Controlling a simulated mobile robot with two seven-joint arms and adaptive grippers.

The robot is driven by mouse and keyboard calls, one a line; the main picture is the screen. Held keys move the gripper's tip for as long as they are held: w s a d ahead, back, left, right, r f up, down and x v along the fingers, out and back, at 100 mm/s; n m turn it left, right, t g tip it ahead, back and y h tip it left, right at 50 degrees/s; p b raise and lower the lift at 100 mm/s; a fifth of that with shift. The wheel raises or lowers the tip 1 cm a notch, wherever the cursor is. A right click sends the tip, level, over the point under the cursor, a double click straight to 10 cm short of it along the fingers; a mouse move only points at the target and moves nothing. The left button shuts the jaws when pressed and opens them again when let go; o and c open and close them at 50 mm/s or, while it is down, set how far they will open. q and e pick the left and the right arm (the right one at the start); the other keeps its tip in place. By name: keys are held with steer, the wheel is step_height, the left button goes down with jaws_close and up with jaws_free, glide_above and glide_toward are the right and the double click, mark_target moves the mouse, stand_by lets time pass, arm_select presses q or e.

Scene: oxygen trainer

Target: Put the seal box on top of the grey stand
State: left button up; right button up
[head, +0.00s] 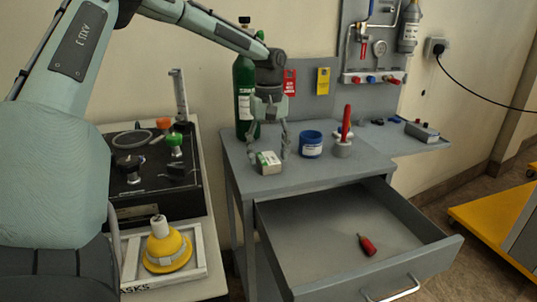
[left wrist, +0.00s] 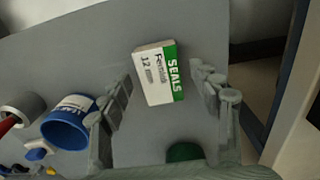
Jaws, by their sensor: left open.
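The seal box (head: 268,162), small and white with a green end, rests on the grey bench top (head: 310,174) near its left front edge. In the left wrist view the seal box (left wrist: 155,78) shows its label, slightly tilted in the picture. My left gripper (head: 269,148) points down over it, open, with fingers on either side and visible gaps to the box. A small grey round holder (head: 342,150) with a red-handled tool stands to the right on the bench. I cannot tell which grey piece is the stand. My right gripper is not in view.
A blue tub (head: 311,145) stands right of the gripper, and a green cylinder (head: 244,85) behind it. The bench's drawer (head: 320,225) is open with a red item (head: 367,245) inside. A black case (head: 150,190) and yellow mask (head: 166,250) are at left.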

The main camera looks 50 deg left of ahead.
mark_target(269, 159)
arm_select(q)
step_height(269, 159, up, 12)
steer(key=shift+f, duration=0.2)
